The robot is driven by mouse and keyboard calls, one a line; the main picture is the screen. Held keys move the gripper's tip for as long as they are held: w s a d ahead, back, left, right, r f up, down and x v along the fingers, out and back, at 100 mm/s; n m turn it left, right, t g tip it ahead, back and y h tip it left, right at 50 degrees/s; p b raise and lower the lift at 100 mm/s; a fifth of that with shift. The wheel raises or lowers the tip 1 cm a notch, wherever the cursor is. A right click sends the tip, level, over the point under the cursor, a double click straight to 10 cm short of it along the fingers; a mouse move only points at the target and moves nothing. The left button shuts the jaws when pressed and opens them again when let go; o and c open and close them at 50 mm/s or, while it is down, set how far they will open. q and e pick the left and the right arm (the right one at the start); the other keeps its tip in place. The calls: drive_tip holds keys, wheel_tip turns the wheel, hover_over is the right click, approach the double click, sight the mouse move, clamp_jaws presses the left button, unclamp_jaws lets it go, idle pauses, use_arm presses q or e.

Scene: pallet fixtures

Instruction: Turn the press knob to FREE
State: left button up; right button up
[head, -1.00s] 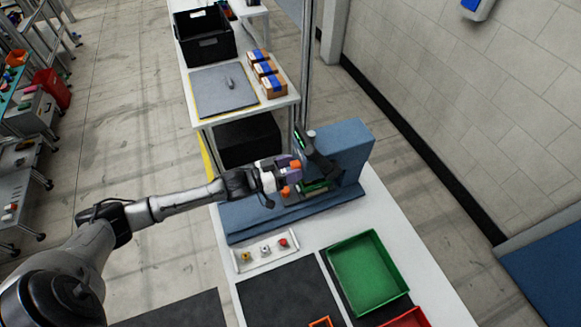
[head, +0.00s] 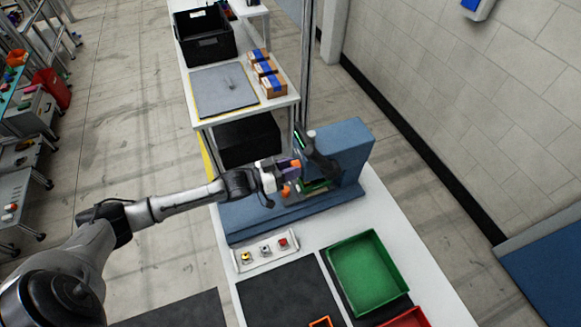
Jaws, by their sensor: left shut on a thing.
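The blue press (head: 343,145) stands on a blue base plate (head: 245,222) at the middle of the bench. A dark arm with a green strip (head: 300,141) is on its front side, with a green part (head: 315,186) below. My left gripper (head: 291,177), with orange fingertips and purple parts, is at the front of the press. It is shut on what appears to be the press knob, which the fingers hide. The knob's marking cannot be read. My right gripper is not in view.
A white strip with several small coloured buttons (head: 264,264) lies in front of the press. A green tray (head: 367,272) and dark mats (head: 290,293) are nearer. Behind stands a table with a grey mat (head: 222,96), orange boxes (head: 266,76) and a black crate (head: 205,47).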

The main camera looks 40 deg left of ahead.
use_arm(q)
drive_tip(key=m+p, duration=0.1)
drive_tip(key=m, duration=1)
drive_tip(key=shift+a, duration=0.1)
drive_tip(key=shift+m, duration=0.4)
idle(0.4)
drive_tip(key=o, duration=0.9)
